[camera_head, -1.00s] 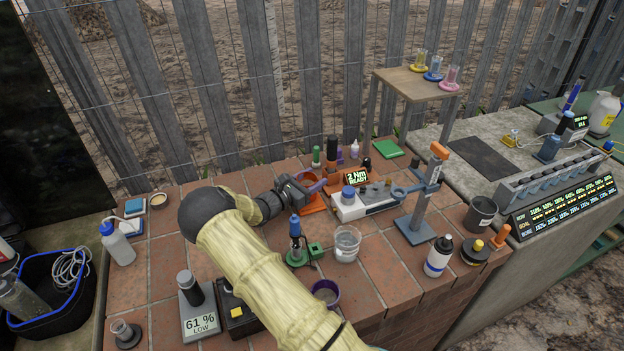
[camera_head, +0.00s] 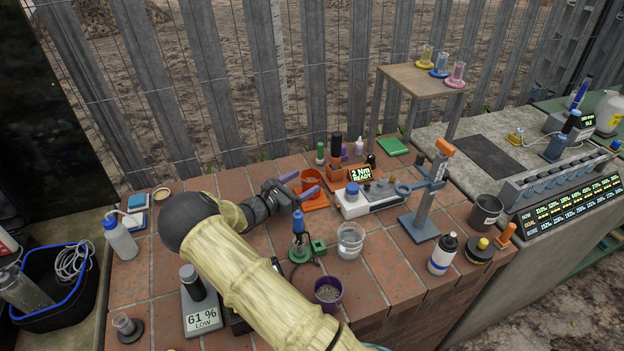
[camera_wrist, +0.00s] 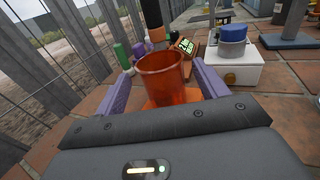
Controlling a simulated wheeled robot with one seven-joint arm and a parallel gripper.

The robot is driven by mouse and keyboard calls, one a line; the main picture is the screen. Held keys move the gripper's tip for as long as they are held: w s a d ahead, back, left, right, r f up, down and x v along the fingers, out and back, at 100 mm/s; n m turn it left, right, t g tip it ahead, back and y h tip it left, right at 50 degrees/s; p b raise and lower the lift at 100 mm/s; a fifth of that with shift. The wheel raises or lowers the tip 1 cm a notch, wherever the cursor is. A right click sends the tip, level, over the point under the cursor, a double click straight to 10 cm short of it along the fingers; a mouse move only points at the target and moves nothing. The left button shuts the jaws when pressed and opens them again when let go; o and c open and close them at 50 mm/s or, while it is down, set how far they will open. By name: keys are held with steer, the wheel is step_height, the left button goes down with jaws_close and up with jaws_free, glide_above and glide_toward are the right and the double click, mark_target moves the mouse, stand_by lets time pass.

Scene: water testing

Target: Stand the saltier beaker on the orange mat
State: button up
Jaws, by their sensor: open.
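A translucent orange beaker (camera_head: 312,180) stands upright on the orange mat (camera_head: 318,206) near the back of the brick bench. In the wrist view the orange beaker (camera_wrist: 161,78) is between the purple fingers, with the mat (camera_wrist: 164,101) under it. My gripper (camera_head: 306,184) is open, its fingers spread on either side of the beaker with gaps showing. A clear beaker (camera_head: 350,243) stands nearer the front on bare brick, apart from the gripper. I see no salt reading on either beaker.
A white device with a blue knob (camera_head: 352,190) and a "2 Nm READY" display (camera_head: 360,174) stand right of the mat. A green-based stand (camera_head: 299,248), a purple pot (camera_head: 328,292) and a grey-based post (camera_head: 419,226) are nearer the front. Bottles (camera_head: 320,153) line the back.

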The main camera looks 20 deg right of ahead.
steer(key=v, duration=0.6)
steer(key=shift+s+a+b, duration=0.1)
steer(key=shift+a+b, duration=0.05)
steer(key=shift+b, duration=0.15)
step_height(320, 180, up, 22)
steer(key=p, duration=2.2)
